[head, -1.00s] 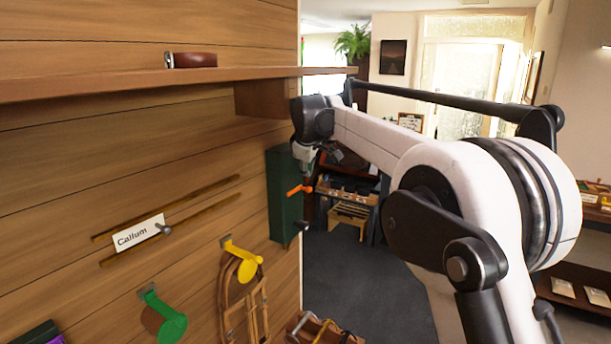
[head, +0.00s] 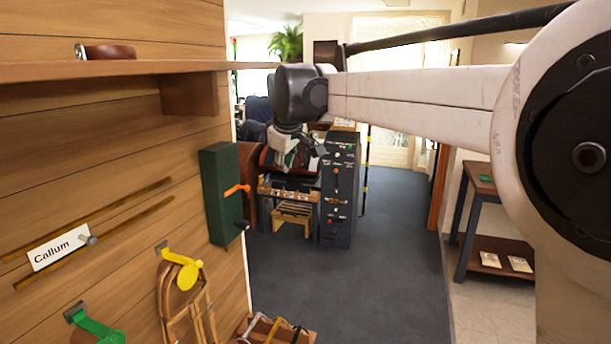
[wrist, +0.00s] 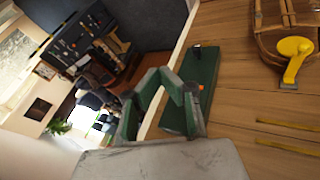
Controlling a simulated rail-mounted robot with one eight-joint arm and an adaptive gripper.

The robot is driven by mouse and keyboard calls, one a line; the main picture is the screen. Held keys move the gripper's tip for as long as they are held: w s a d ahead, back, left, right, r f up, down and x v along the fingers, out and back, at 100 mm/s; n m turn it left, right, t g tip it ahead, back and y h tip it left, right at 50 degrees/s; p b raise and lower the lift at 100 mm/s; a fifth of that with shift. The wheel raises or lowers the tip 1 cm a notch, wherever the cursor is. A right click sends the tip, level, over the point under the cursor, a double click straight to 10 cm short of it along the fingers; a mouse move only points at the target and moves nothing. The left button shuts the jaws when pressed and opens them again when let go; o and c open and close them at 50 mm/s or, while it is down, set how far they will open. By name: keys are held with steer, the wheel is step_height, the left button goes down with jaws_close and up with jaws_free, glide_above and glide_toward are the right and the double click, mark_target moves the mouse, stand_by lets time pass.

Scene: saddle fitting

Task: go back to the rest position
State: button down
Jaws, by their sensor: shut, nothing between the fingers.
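My gripper (wrist: 160,75) shows in the wrist view with its green-grey fingers closed together and nothing between them. In the head view my gripper (head: 312,147) hangs below the dark wrist at the end of my white arm, in the air right of the plank wall. It looks apart from the wall, the shelf and the dark green box (head: 221,195). The arm reaches in from the right, nearly level. The fingertips are small and partly unclear in the head view.
The wooden shelf (head: 120,71) with a brown strap roll (head: 110,52) juts from the wall at left. Yellow (head: 187,275) and green (head: 98,328) brackets stick out below. A dark cabinet (head: 338,195) stands beyond. Grey floor (head: 380,260) is open in the middle.

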steer(key=s+d+f+m+b, duration=0.3)
steer(key=s+d+f, duration=0.1)
steer(key=s+d, duration=0.55)
steer(key=s+d+f+m+b, duration=0.25)
steer(key=s+d+f, duration=0.25)
steer(key=s+d, duration=0.45)
steer(key=s+d+f+m+b, duration=0.2)
steer(key=s+d+f+m, duration=0.1)
steer(key=s+f, duration=0.6)
steer(key=s+d+f+m+h+b, duration=0.1)
steer(key=s+d+f+m+b, duration=0.1)
steer(key=s+f, duration=0.8)
steer(key=s+d+m, duration=0.1)
steer(key=s, duration=0.2)
steer(key=shift+d, duration=0.4)
